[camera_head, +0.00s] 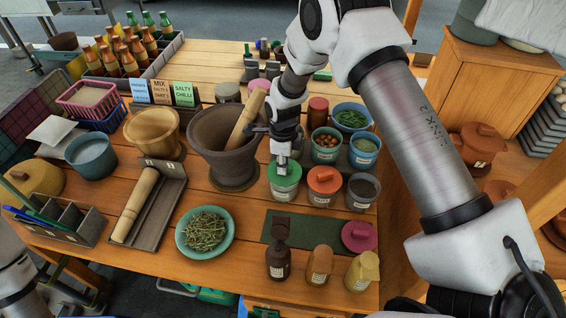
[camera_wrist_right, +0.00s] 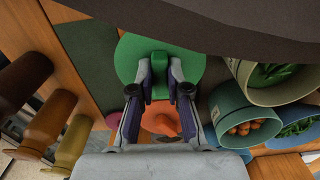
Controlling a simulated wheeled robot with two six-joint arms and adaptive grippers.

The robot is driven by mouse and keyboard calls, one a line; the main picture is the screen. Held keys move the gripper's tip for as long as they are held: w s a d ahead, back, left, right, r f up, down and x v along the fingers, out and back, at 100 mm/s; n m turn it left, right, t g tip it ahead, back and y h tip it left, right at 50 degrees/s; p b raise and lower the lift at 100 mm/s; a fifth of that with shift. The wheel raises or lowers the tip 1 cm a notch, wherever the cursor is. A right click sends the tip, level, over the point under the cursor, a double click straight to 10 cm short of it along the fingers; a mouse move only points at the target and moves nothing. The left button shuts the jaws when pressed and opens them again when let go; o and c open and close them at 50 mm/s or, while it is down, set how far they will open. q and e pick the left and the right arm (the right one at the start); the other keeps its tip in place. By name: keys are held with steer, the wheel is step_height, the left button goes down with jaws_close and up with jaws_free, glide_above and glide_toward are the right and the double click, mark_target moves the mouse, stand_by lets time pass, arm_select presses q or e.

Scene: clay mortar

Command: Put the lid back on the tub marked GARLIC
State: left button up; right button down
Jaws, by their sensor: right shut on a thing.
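My right gripper (camera_head: 283,163) points down at a green lid (camera_head: 284,174) and is shut on its upright handle. The right wrist view shows the green lid (camera_wrist_right: 133,62) with its handle between my fingers (camera_wrist_right: 160,88). The lid is level over a pale tub (camera_head: 284,194); I cannot tell if it is fully seated. To its right are a tub with an orange lid (camera_head: 323,180) and an open tub with dark contents (camera_head: 362,190). A pink lid (camera_head: 359,236) lies on the dark green mat (camera_head: 305,234). The tub labels are too small to read. My left gripper is out of view.
A large mortar (camera_head: 222,145) with a pestle stands left of my gripper. Open bowls and tubs (camera_head: 363,152) crowd behind on the right. A plate of herbs (camera_head: 205,232) and a dark bottle (camera_head: 280,258) stand in front. The mat has some bare room.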

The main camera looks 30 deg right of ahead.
stand_by(0.6)
stand_by(0.3)
steer(key=c, duration=1.1)
jaws_free()
steer(key=shift+o, duration=0.5)
steer(key=o, duration=0.4)
steer(key=shift+r+p, duration=2.95)
steer(key=shift+r, duration=0.55)
steer(key=shift+c, duration=0.3)
